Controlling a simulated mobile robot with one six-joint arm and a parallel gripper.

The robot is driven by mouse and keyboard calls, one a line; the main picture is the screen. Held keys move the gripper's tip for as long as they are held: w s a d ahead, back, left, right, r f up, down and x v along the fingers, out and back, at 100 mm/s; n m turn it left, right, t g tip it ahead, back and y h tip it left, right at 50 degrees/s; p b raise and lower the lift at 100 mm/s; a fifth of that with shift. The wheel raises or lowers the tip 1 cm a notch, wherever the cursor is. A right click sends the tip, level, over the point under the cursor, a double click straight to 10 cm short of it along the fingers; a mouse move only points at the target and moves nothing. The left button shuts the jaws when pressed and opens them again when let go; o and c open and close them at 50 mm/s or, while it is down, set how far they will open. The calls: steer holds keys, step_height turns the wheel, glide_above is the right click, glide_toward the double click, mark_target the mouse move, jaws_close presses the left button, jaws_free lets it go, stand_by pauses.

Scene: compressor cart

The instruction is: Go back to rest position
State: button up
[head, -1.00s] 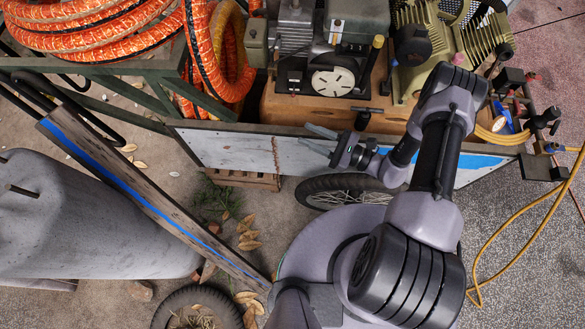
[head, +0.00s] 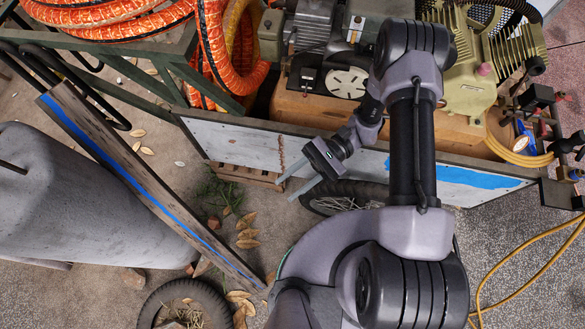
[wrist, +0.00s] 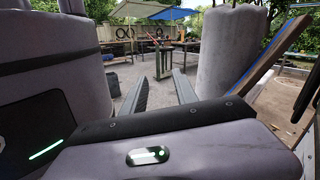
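My gripper (head: 282,164) is in front of the cart's pale side panel, above the cart's wheel in the head view. Its two fingers point left and stand apart with nothing between them. In the wrist view my gripper (wrist: 160,82) also shows two separated, empty fingers, pointing out over open ground. My arm is bent, with its elbow over the cart's machinery. I cannot tell whether any finger touches the panel.
The compressor cart (head: 237,143) carries orange hoses (head: 228,62), an engine and a compressor (head: 470,75). A wooden plank (head: 140,180) with a blue stripe leans by a grey cylinder (head: 75,205). A loose tyre (head: 160,300) lies below. A yellow hose (head: 540,265) crosses the ground at right.

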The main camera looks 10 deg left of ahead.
steer(key=w+d+r+t+h+b, duration=0.1)
steer(key=d+r+t+h, duration=0.2)
steer(key=r+t, duration=0.3)
steer(key=w+d+r+n+t+h+b, duration=0.1)
steer(key=d+r+t+h, duration=0.3)
steer(key=r, duration=0.6)
steer(key=w+d+r+t+h+b, duration=0.1)
steer(key=d+r+t+h+b, duration=0.1)
steer(key=d+r+t, duration=0.4)
step_height(320, 180, up, 2)
steer(key=t+h, duration=0.1)
steer(key=t, duration=0.2)
steer(key=shift+d+n+h, duration=0.3)
steer(key=shift+n, duration=0.1)
steer(key=shift+r, duration=0.1)
steer(key=shift+c, duration=0.2)
stand_by(3.8)
